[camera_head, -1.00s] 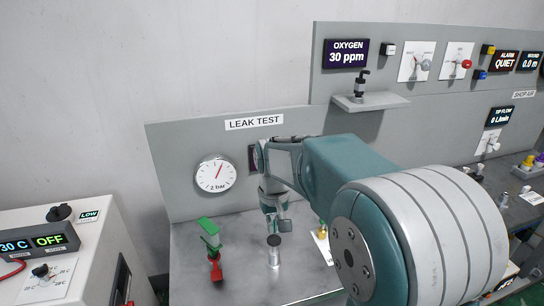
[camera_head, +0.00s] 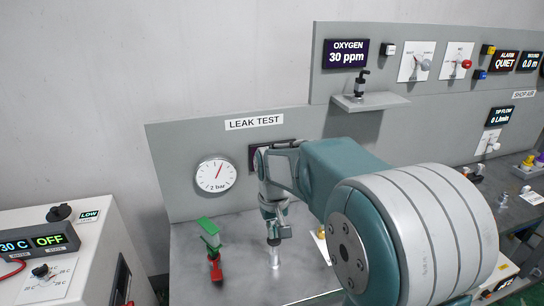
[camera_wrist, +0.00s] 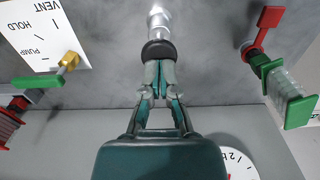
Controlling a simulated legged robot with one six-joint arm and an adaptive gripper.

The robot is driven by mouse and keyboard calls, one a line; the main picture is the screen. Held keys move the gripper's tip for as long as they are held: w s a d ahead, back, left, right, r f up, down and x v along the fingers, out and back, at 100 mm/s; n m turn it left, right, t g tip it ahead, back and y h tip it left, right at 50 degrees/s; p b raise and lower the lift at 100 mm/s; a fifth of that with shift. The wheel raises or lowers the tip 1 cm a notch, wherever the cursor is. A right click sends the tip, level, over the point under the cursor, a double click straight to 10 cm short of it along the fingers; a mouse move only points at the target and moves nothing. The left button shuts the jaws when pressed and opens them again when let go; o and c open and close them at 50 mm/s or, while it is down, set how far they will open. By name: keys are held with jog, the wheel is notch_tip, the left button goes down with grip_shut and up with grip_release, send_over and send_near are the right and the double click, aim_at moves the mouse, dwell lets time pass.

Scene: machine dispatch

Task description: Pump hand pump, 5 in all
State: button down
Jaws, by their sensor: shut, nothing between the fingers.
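The hand pump (camera_head: 275,257) is a silver upright cylinder on the leak test bench. Its black knob (camera_wrist: 158,50) shows in the wrist view, with the silver body (camera_wrist: 158,18) beyond it. My gripper (camera_head: 273,239) is directly above the pump, fingers pointing down. In the wrist view my gripper (camera_wrist: 159,68) is shut and empty, with its fingertips at the knob and seemingly touching its top. The fingers mostly hide the knob in the head view. The round pressure gauge (camera_head: 215,175) on the back panel has its needle tilted slightly right of upright.
A green-and-red valve fitting (camera_head: 212,250) stands left of the pump. On the other side, a yellow lever (camera_wrist: 68,63) sits by a PUMP/HOLD/VENT plate (camera_wrist: 40,32). A white machine (camera_head: 70,265) is at far left. Bare bench lies around the pump.

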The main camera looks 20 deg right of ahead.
aim_at(273, 241)
jog(key=shift+f, duration=1.95)
jog(key=shift+r, duration=0.1)
jog(key=shift+r, duration=2.7)
jog(key=shift+r, duration=3)
